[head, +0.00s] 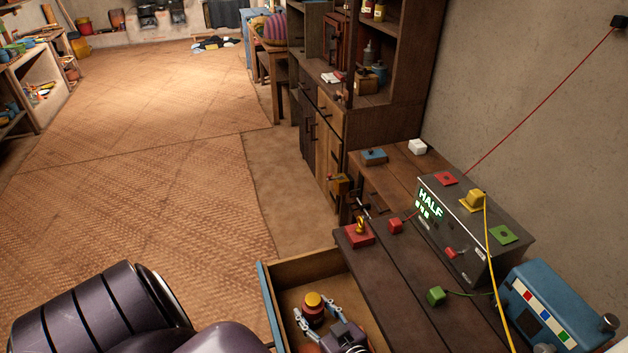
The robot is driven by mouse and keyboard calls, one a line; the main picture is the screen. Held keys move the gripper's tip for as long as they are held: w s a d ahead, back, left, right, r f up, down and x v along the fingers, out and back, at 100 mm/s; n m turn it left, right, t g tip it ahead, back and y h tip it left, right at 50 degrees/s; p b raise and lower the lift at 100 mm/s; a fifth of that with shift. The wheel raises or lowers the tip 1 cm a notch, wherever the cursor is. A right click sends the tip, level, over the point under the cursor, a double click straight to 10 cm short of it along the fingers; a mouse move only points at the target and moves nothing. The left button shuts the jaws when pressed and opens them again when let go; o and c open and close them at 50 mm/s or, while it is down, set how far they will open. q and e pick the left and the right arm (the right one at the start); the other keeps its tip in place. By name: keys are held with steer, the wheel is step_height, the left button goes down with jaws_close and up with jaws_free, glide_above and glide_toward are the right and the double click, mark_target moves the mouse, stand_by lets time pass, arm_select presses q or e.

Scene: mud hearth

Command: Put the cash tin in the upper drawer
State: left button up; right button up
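A small round red tin with a yellow top (313,302) shows inside the pulled-out wooden drawer (330,264) at the bottom of the head view. It looks like the cash tin, but no label shows. The drawer sits just under the dark table top.
On the dark table (378,272) stand a grey box reading HALF (465,229), a red block with a brass piece (358,236), a green block (436,296) and a blue device (548,305). A yellow cable crosses the table's right side. The matted floor at left is clear.

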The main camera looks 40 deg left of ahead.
arm_select(q)
steer(key=shift+o, duration=0.7)
steer(key=shift+d+r, duration=0.1)
steer(key=shift+d, duration=0.15)
steer(key=b+v, duration=0.3)
steer(key=v, duration=0.7)
steer(key=shift+s+d, duration=0.15)
steer(key=shift+d, duration=0.1)
steer(key=shift+s+d+r, duration=0.15)
steer(key=shift+d+r, duration=0.1)
steer(key=shift+d, duration=0.2)
steer(key=shift+a+r, duration=0.1)
